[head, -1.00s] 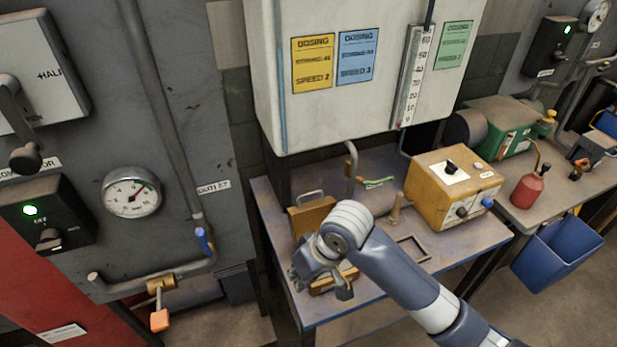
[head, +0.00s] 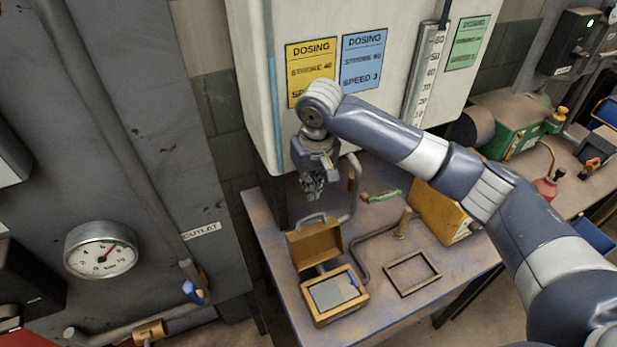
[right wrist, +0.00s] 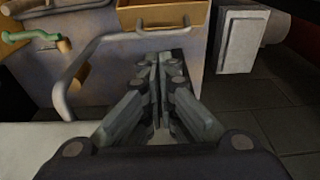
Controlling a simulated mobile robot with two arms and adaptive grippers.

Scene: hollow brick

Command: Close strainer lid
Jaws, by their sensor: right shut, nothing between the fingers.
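The strainer is a small tan box (head: 319,314) on the bench, with a grey panel inside its open top. Its lid (head: 318,247) stands upright at the back edge, open, with a grey handle on its upper edge. My right gripper (head: 313,192) is shut and empty, pointing down above and behind the lid, apart from it. In the right wrist view, my shut fingers (right wrist: 160,60) are in the middle; a tan part at the top edge appears to be the lid (right wrist: 190,14). My left gripper is not in view.
A bent grey pipe (head: 362,262) runs beside the strainer, with a green-handled valve (head: 381,196) behind. An empty rectangular frame (head: 412,274) lies to the right. A yellow box (head: 436,212) stands partly behind my arm. The white tank (head: 262,70) rises close behind my gripper.

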